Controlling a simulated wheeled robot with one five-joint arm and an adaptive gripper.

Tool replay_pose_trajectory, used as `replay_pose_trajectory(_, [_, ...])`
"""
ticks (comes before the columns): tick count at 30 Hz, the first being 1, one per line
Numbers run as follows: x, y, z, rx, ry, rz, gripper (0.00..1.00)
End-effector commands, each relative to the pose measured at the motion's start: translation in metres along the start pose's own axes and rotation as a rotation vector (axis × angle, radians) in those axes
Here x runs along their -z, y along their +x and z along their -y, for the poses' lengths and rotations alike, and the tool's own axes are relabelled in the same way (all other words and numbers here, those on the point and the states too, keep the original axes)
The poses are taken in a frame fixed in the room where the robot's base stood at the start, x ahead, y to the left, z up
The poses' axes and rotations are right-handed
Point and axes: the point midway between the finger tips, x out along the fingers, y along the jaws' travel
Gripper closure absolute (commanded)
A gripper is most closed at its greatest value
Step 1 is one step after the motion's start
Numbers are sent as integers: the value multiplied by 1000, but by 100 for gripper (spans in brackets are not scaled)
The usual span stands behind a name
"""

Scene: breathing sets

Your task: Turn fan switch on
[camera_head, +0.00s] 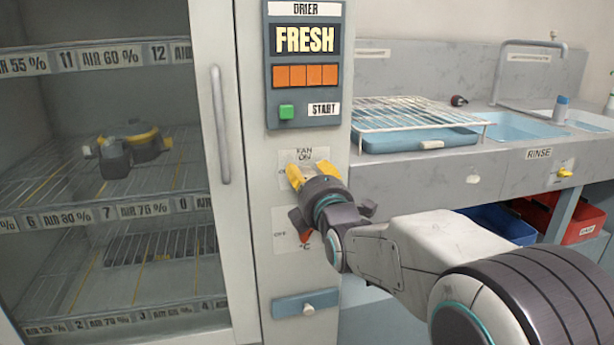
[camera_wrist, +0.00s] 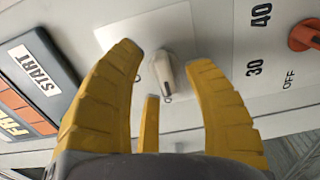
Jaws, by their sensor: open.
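The fan switch (camera_wrist: 166,76) is a small pale lever on a white plate (camera_wrist: 115,35), seen in the wrist view. In the wrist view my gripper (camera_wrist: 163,58) is open, with one finger on each side of the switch. Gaps show between the switch and both fingers. I cannot tell whether the switch is on or off.
The drier panel with its green START button (camera_head: 286,112) is above. An orange dial (camera_wrist: 305,36) marked 30, 40 and OFF is close by. The glass door's handle (camera_head: 220,125) stands out at left. A sink counter (camera_head: 420,181) with a wire rack (camera_head: 415,113) is at right.

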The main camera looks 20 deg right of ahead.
Motion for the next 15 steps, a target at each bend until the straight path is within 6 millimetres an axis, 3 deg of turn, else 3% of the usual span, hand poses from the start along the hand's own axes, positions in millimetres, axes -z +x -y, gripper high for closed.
replay_pose_trajectory(15, [0,10,0,1,0,0,52])
